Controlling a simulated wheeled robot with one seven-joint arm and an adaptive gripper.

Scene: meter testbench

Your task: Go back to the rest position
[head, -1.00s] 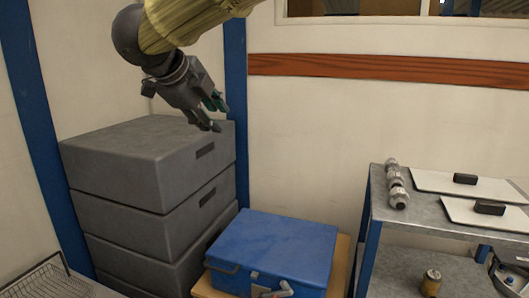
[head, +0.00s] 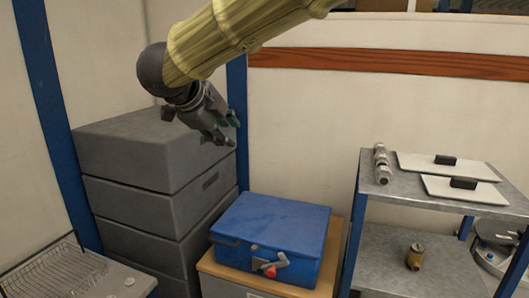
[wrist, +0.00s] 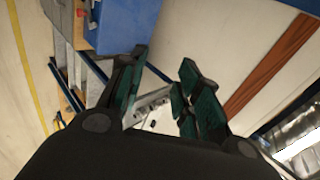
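My gripper (head: 226,131) hangs at the end of my arm in the head view, in front of the upper part of the stacked grey crates (head: 150,150). In the wrist view my gripper (wrist: 160,95) shows its dark green finger pads apart, with nothing between them. The blue case (head: 270,232) lies below and to the right of my gripper in the head view, clear of it. Part of the blue case also shows at the top of the wrist view (wrist: 125,20).
A metal shelf (head: 420,208) at right holds a metal fitting (head: 382,165) and two white panels (head: 440,165) with black blocks. A brass-coloured can (head: 415,256) stands on its lower level. A wire rack (head: 55,272) is at lower left.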

